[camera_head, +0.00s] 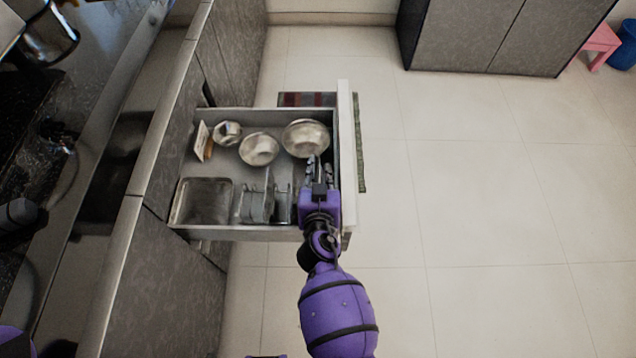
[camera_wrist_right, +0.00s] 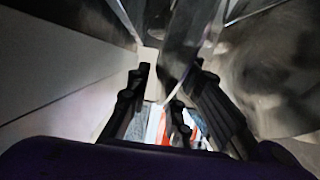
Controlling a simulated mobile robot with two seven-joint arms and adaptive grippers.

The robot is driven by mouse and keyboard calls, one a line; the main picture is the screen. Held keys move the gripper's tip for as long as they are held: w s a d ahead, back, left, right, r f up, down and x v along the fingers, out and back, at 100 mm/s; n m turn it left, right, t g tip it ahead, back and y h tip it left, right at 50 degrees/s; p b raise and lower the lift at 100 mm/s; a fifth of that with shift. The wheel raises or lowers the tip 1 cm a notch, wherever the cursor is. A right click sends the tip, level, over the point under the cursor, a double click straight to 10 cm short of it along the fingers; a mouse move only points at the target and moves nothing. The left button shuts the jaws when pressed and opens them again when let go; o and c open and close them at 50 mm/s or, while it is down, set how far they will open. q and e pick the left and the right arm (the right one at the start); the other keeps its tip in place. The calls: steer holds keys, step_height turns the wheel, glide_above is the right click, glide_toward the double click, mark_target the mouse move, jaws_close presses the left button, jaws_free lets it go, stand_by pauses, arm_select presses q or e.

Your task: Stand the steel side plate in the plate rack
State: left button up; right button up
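My right gripper (camera_head: 318,165) reaches down into the right part of an open drawer. Its fingers stand apart, with a thin upright plate (camera_head: 318,178), seen edge-on, between them; this seems to be the steel side plate. In the right wrist view a thin curved edge (camera_wrist_right: 173,95) runs between the fingers (camera_wrist_right: 170,95), with no clear contact on both sides. The plate rack (camera_head: 284,203) stands left of the gripper at the drawer's near side, with wire dividers. An upright clear or grey plate (camera_head: 256,206) shows at its left. My left gripper is out of view.
The drawer's white front (camera_head: 347,150) is close on the gripper's right. Metal bowls (camera_head: 259,149) and (camera_head: 305,138) a larger bowl lie at the back. A rectangular tray (camera_head: 203,201) lies at the near left. The counter (camera_head: 150,120) borders the left; open floor lies right.

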jaws_close()
